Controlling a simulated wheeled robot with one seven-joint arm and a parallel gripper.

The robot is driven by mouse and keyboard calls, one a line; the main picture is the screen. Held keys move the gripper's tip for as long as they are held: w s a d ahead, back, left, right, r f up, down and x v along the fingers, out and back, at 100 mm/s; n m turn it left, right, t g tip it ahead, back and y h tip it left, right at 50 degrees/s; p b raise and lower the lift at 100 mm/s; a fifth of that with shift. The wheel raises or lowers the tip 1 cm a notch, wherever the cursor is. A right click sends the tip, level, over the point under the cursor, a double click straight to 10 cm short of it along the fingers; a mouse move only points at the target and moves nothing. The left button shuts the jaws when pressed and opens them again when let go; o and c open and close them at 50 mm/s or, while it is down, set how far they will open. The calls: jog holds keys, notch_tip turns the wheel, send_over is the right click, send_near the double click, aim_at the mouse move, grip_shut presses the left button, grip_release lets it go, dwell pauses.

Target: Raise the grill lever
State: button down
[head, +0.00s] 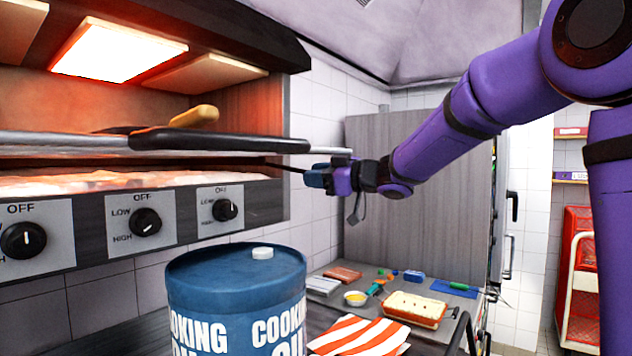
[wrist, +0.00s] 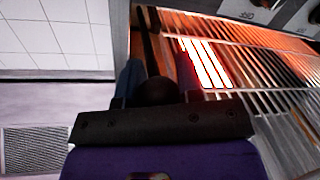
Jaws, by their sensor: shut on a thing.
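The grill lever (head: 287,167) is a thin dark rod that comes out of the right side of the grill in the head view. My gripper (head: 316,179), with blue fingers, is at the rod's outer end and shut on it. In the wrist view, a round black knob (wrist: 157,92) sits between the two fingers, and the dark rod runs up from it. The fingers partly hide the knob, and in the head view the gripper hides the lever's end. The rod slopes slightly down toward my gripper.
The grill (head: 240,205) has dials on its front and a glowing heater above. A thick black handle (head: 220,141) lies just above the lever. A blue oil drum (head: 235,290) stands below. The counter holds a food dish (head: 414,310) and a striped cloth (head: 360,336).

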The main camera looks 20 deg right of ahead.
jog(key=c, duration=0.8)
grip_release()
jog(key=v, duration=1)
jog(key=shift+s+d+r, duration=0.1)
jog(key=shift+s+d, duration=0.15)
jog(key=shift+d, duration=0.05)
